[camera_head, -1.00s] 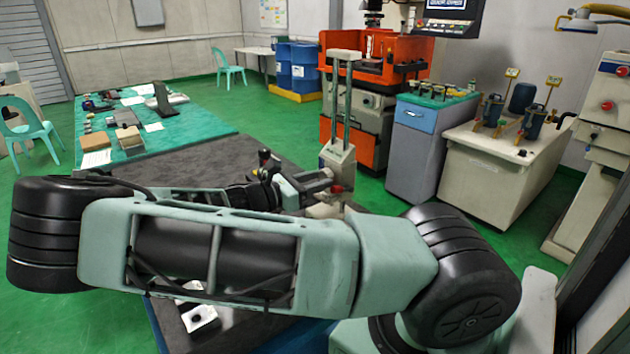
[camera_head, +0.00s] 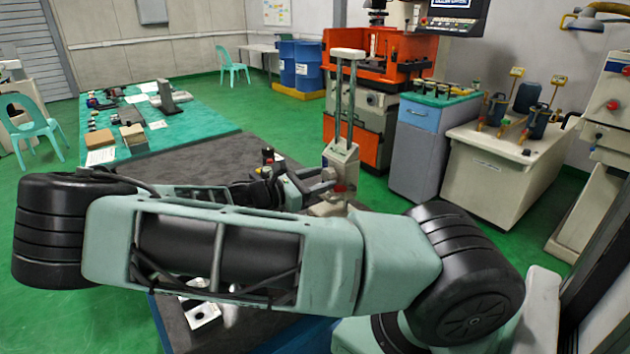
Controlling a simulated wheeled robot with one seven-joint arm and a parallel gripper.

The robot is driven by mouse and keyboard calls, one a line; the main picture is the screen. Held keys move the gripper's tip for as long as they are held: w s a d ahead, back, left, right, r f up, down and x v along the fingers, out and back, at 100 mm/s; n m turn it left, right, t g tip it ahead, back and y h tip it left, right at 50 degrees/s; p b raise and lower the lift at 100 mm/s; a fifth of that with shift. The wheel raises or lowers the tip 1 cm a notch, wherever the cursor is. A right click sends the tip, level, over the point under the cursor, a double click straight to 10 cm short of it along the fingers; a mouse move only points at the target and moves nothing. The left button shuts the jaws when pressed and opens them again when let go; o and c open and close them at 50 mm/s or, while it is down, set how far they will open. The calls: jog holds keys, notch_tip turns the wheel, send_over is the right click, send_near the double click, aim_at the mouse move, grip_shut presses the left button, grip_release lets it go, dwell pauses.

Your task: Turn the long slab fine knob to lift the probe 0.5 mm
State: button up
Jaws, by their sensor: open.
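A height gauge with two upright posts (camera_head: 344,100) and a pale sloped body (camera_head: 341,160) stands on the long dark slab (camera_head: 205,160). A small red part (camera_head: 339,187) shows low on its body, beside my gripper. I cannot make out the fine knob or the probe for certain. My gripper (camera_head: 325,181) is open, at the gauge's left side by the red part. Whether its fingers touch the gauge or go around a knob is too small to tell. My arm hides much of the slab and the gauge's foot.
A white block (camera_head: 203,315) with a dark hole lies on the near slab, below my arm. Behind the gauge stand an orange machine (camera_head: 390,55) and a blue-grey cabinet (camera_head: 418,140). A green-covered table (camera_head: 185,125) with tools is at left. Green floor is open between them.

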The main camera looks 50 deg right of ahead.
jog(key=b+v, duration=0.4)
jog(key=v, duration=1.3)
jog(key=shift+a, duration=0.15)
jog(key=shift+w, duration=0.15)
